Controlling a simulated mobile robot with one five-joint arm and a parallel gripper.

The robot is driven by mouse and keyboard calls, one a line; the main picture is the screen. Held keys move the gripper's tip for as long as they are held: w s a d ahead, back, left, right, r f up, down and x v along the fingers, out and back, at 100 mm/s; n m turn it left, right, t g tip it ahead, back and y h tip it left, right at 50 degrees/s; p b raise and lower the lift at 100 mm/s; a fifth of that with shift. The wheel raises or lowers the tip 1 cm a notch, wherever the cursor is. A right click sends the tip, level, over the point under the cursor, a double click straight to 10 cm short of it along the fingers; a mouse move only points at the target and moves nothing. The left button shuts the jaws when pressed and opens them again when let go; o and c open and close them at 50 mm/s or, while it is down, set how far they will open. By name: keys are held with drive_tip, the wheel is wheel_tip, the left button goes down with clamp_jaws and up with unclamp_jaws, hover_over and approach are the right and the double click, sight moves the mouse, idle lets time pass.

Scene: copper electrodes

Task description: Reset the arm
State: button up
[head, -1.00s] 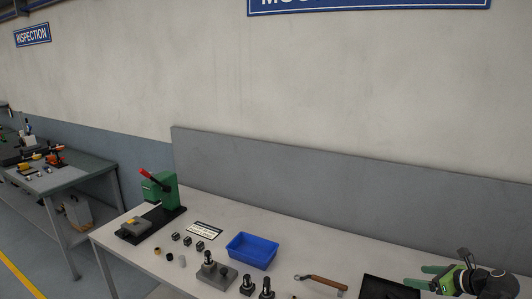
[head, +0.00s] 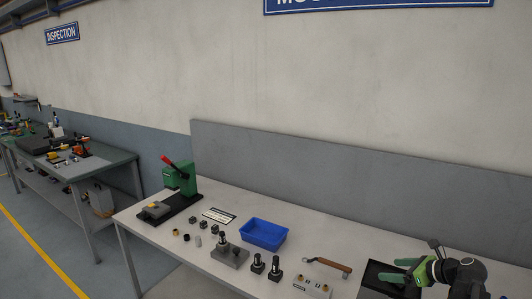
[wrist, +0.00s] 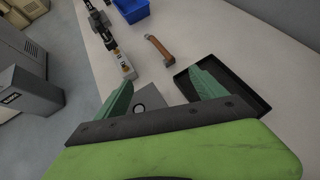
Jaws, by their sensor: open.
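My gripper (head: 397,271) is at the lower right of the head view, above the black tray (head: 373,278). In the wrist view my gripper (wrist: 160,88) shows two green fingers spread wide apart with nothing between them. The right finger overlaps the black tray (wrist: 262,103) in that picture. The copper electrodes cannot be made out for certain; small copper-coloured tops show on a white block (head: 312,287).
A wooden-handled tool (head: 329,266) lies left of the tray. A blue bin (head: 264,234), a grey block with a dark post (head: 230,255), two dark posts (head: 266,266) and a green press (head: 180,180) stand further left. A grey panel (head: 350,185) runs along the table's back.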

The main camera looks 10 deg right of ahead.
drive_tip(key=w+a+f+n+g+b, duration=0.2)
drive_tip(key=a+f+n, duration=0.1)
drive_tip(key=a, duration=0.8)
drive_tip(key=w+a+f+n+g+b, duration=0.1)
drive_tip(key=a+f, duration=0.4)
drive_tip(key=a, duration=0.6)
drive_tip(key=w+a+f+n+g+y+b, duration=0.1)
drive_tip(key=w+a+f+n+g+b, duration=0.1)
drive_tip(key=a+n, duration=0.4)
drive_tip(key=shift+w+a+f+g+b, duration=0.1)
drive_tip(key=shift+w+a+f+g, duration=0.15)
drive_tip(key=shift+a, duration=0.65)
drive_tip(key=shift+w+a+f+g+b, duration=0.15)
drive_tip(key=shift+a+f, duration=0.2)
drive_tip(key=shift+a, duration=0.55)
drive_tip(key=shift+w+a+f+g+b, duration=0.1)
drive_tip(key=shift+a+f+g, duration=0.15)
drive_tip(key=shift+a, duration=0.65)
drive_tip(key=s+a+f+n+g+h+b, duration=0.2)
drive_tip(key=s+a+f+n+g+h, duration=0.15)
drive_tip(key=s+a+f+n, duration=0.65)
drive_tip(key=w+d+r+n+h, duration=0.1)
drive_tip(key=d+r+n+h, duration=0.1)
drive_tip(key=d+n, duration=0.4)
drive_tip(key=r+n, duration=0.1)
drive_tip(key=n, duration=0.3)
drive_tip(key=shift+w+d+h, duration=0.2)
drive_tip(key=shift+d+h, duration=0.15)
drive_tip(key=shift+c, duration=0.2)
